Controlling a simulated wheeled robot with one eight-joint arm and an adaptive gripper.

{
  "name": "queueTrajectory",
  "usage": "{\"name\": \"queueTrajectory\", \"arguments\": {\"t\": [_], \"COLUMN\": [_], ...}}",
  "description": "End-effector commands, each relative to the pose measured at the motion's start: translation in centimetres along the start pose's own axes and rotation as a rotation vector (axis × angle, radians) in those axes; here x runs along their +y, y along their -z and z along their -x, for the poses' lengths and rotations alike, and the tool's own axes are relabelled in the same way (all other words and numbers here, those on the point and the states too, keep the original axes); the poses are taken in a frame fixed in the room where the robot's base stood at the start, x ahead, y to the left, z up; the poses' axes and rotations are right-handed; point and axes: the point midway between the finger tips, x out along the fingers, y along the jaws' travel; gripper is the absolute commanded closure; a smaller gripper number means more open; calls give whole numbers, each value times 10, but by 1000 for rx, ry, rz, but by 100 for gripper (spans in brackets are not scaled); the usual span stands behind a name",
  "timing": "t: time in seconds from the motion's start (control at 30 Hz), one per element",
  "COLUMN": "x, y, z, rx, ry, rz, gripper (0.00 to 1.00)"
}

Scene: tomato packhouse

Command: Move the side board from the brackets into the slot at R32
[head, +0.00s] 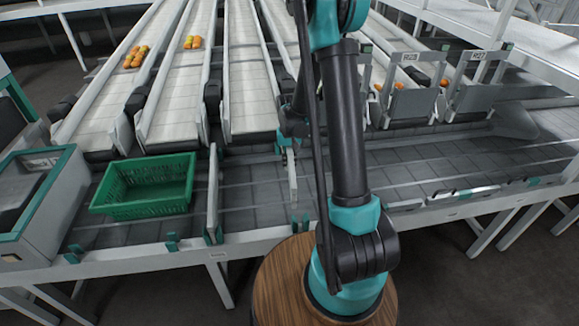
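A thin pale side board (293,178) hangs upright and edge-on under my gripper (289,143), over the dark belt in the middle. My gripper appears shut on its top edge; the fingers are small and partly behind my arm. A pair of teal slot posts (300,224) stands on the front rail below and near the board's lower end; I cannot tell whether the board touches them. I cannot read an R32 mark there. Long pale pieces with teal brackets (462,193) lie along the front rail at right.
Another pale board (213,190) stands upright in teal posts at left. A green crate (148,186) sits on the belt beside it. Pale lanes (250,85) lie behind, some carrying tomatoes (136,57). Tilted grey plates (412,103) stand at back right.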

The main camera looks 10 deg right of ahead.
Motion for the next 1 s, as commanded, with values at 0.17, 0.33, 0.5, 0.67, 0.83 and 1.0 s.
{"name": "queueTrajectory", "arguments": {"t": [0.17, 0.33, 0.5, 0.67, 0.83, 1.0], "x": [0, 0, 0, 0, 0, 0], "y": [0, -1, -1, -1, -1, -1], "z": [8, 16, 21, 22, 21, 21], "rx": [0, 0, 0, 0, 0, 0], "ry": [0, 0, 0, 0, 0, 0], "rz": [0, 0, 0, 0, 0, 0], "gripper": [100, 100, 100, 100, 100, 100]}}
